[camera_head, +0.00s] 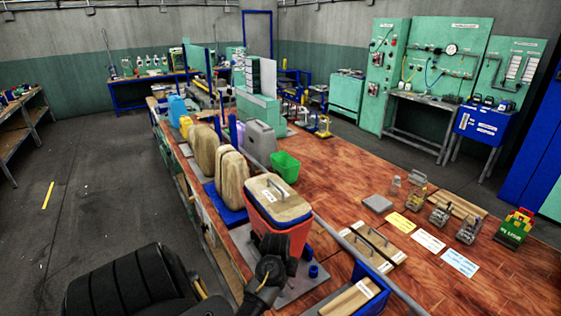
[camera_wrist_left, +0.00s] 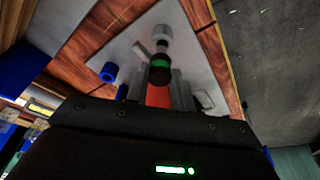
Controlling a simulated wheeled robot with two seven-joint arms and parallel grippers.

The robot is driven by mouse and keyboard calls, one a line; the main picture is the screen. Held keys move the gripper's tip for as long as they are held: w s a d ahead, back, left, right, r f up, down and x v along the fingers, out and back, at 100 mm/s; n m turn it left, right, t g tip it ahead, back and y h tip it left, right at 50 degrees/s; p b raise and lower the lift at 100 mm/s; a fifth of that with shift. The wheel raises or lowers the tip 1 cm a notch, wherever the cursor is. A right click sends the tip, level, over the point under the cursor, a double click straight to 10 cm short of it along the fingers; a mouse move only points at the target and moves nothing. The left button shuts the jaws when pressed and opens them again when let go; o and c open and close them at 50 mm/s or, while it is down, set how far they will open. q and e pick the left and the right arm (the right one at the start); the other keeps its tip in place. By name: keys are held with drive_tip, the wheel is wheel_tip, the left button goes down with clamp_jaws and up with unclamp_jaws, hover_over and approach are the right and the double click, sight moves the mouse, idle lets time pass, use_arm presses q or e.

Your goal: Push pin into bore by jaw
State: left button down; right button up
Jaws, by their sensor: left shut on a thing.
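My left gripper (camera_head: 272,270) points down at a grey base plate (camera_head: 305,283) in front of a red bin. In the left wrist view its two fingers (camera_wrist_left: 158,90) are shut around a dark cylinder with a green band (camera_wrist_left: 160,70), which may be the pin. Just beyond it, nearly in line, is a pale grey round part (camera_wrist_left: 162,36) on the plate; I cannot tell whether they touch. A small blue hollow cylinder (camera_wrist_left: 108,72) stands beside them on the plate. The bore is not clearly visible. My right gripper is not in view.
The red bin (camera_head: 284,236) with a wooden lid stands close behind the gripper. A board with dark handles (camera_head: 368,247) and a blue tray (camera_head: 372,283) lie to the right. Small devices and labels stand farther right, with bare wood in front of them.

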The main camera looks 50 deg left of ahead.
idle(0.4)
use_arm(q)
drive_tip(key=shift+p, duration=0.45)
drive_tip(key=shift+f+b, duration=0.95)
drive_tip(key=shift+f, duration=1.1)
drive_tip(key=c, duration=1.1)
unclamp_jaws()
drive_tip(key=shift+r, duration=0.1)
drive_tip(key=p+v, duration=0.2)
drive_tip(key=v, duration=0.1)
drive_tip(key=shift+r, duration=0.1)
drive_tip(key=shift+v, duration=2.1)
drive_tip(key=shift+s, duration=0.15)
